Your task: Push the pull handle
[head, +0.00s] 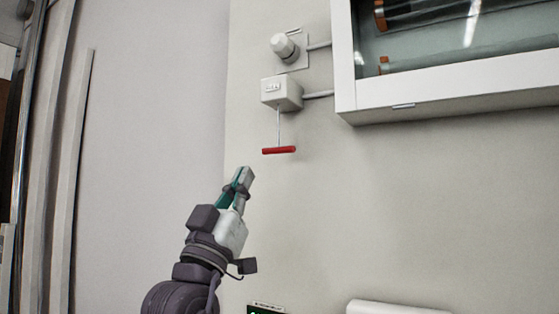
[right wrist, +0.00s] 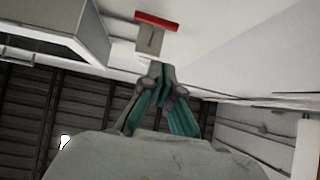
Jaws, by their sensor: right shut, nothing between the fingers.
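The pull handle (head: 279,150) is a red bar hanging level on a thin rod below a small white box (head: 282,92) on the wall. In the right wrist view the red handle (right wrist: 157,21) shows at the top, just beyond my fingertips. My right gripper (head: 245,173) is shut and empty. It is below and a little left of the handle, apart from it in the head view. In the right wrist view my right gripper (right wrist: 160,72) points toward the handle and the box. My left gripper is not in view.
A white-framed glass cabinet (head: 440,98) juts from the wall at the upper right. A round white fitting (head: 284,46) sits above the box, with conduits running to the cabinet. A white object (head: 395,307) and a dark display (head: 266,309) show at the bottom. The wall around the handle is clear.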

